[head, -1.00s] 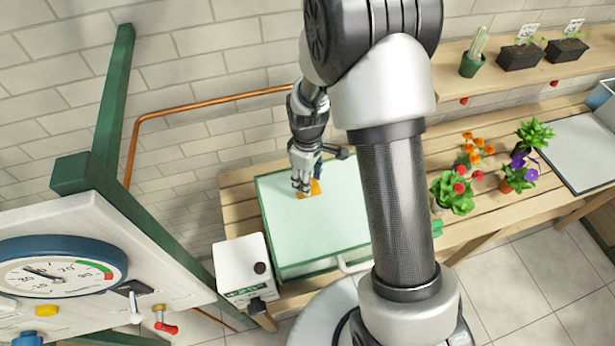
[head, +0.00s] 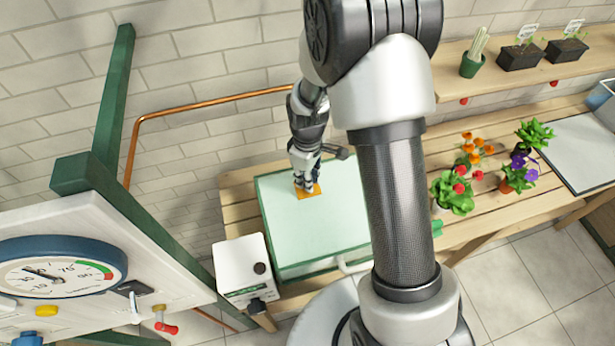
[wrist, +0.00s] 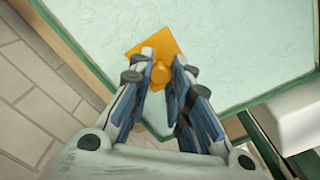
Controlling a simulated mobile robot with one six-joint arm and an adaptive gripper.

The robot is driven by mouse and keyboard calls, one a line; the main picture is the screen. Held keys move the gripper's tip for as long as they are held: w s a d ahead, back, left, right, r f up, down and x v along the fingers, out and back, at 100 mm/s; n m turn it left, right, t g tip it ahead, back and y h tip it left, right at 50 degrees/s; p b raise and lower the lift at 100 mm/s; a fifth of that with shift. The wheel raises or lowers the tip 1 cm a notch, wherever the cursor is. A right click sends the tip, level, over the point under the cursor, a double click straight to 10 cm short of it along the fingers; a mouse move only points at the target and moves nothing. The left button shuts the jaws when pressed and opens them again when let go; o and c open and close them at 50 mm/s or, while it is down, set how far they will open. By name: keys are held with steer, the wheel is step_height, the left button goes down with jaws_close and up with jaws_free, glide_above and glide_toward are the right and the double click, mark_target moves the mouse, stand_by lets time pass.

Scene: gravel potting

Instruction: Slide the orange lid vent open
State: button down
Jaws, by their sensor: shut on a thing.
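The orange lid vent (head: 309,192) is a flat square plate on the pale green lid (head: 330,225) of a green-framed box on the wooden bench. In the wrist view the vent (wrist: 138,40) shows its round orange knob (wrist: 158,72) between the fingertips. My gripper (head: 306,187) points down onto the vent from above. In the wrist view my gripper (wrist: 162,66) has its two blue-padded fingers closed around the knob. Whether the opening under the vent is covered cannot be seen.
A white box with a dark knob (head: 242,268) stands at the lid's left front. Potted flowers (head: 455,190) stand on the bench to the right. A panel with a dial gauge (head: 62,267) is at the left. The lid around the vent is clear.

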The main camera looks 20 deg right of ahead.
steer(key=a, duration=0.6)
steer(key=shift+d, duration=0.15)
steer(key=c, duration=1.5)
jaws_free()
steer(key=shift+a, duration=0.25)
steer(key=shift+c, duration=0.2)
steer(key=shift+o, duration=0.5)
steer(key=shift+d, duration=0.1)
steer(key=shift+r, duration=0.1)
step_height(320, 180, up, 12)
